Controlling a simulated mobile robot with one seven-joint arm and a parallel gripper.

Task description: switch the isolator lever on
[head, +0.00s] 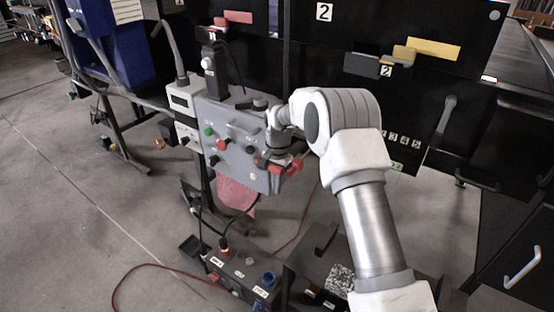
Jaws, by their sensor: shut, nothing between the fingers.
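A grey control box (232,152) stands left of centre, with a green button (209,131), a red button (222,143) and black knobs on its front. Red parts (274,167) show at the box's right end, right by my fingertips; they may be the isolator lever, but its position cannot be read. My gripper (277,156) is at this right end of the box, shut and empty. My wrist and gripper hide part of the box's right side. I cannot tell whether the fingers touch the red parts.
A beige instrument box (186,98) adjoins the grey box on the left. A dark box with connectors (240,276) is low in front, with cables on the floor. Black panels (400,45) stand behind. The floor at left (70,220) is mostly clear.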

